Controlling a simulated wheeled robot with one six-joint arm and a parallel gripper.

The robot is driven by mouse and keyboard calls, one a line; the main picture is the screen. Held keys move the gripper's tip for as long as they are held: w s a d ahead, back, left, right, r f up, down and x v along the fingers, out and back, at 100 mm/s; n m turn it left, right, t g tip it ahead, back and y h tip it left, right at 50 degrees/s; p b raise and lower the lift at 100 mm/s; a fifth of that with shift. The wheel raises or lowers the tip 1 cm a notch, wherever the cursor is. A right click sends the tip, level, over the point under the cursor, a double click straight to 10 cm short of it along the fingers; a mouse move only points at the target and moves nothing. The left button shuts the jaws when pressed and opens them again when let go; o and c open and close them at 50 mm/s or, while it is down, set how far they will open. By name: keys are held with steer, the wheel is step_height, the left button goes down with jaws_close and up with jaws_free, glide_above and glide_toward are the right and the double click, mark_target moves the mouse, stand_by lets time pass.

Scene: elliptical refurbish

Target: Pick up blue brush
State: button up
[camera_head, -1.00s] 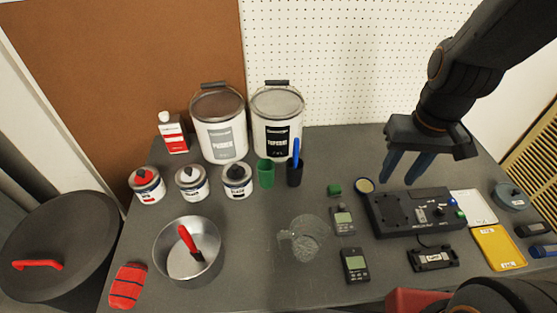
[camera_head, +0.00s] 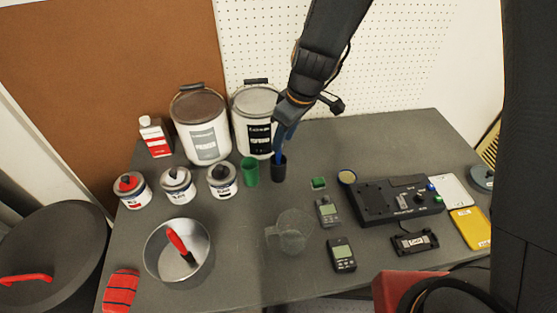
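The blue brush (camera_head: 279,153) stands upright in a small dark cup (camera_head: 279,170) near the middle of the table. Only part of its blue handle shows, because my gripper covers the upper part. My gripper (camera_head: 285,133) reaches down from the upper right, with its fingers at the handle just above the cup. The fingers overlap the handle in this view, and I cannot tell whether they are closed on it.
A green cup (camera_head: 250,171) stands close left of the dark cup. Two large paint buckets (camera_head: 203,125) (camera_head: 255,115) stand behind. Several small cans, a metal bowl (camera_head: 178,249), a clear jug (camera_head: 289,232) and electronic devices share the grey table (camera_head: 235,265).

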glide_above(278, 164)
steer(key=shift+d+p+x, duration=0.15)
steer(key=shift+d+x, duration=0.05)
steer(key=shift+x, duration=0.55)
steer(key=shift+d+p+x, duration=0.15)
steer(key=shift+x, duration=0.6)
steer(key=shift+d+p+x, duration=0.15)
steer(key=shift+d+x, duration=0.05)
steer(key=shift+x, duration=0.55)
steer(key=shift+f, duration=0.15)
jaws_close()
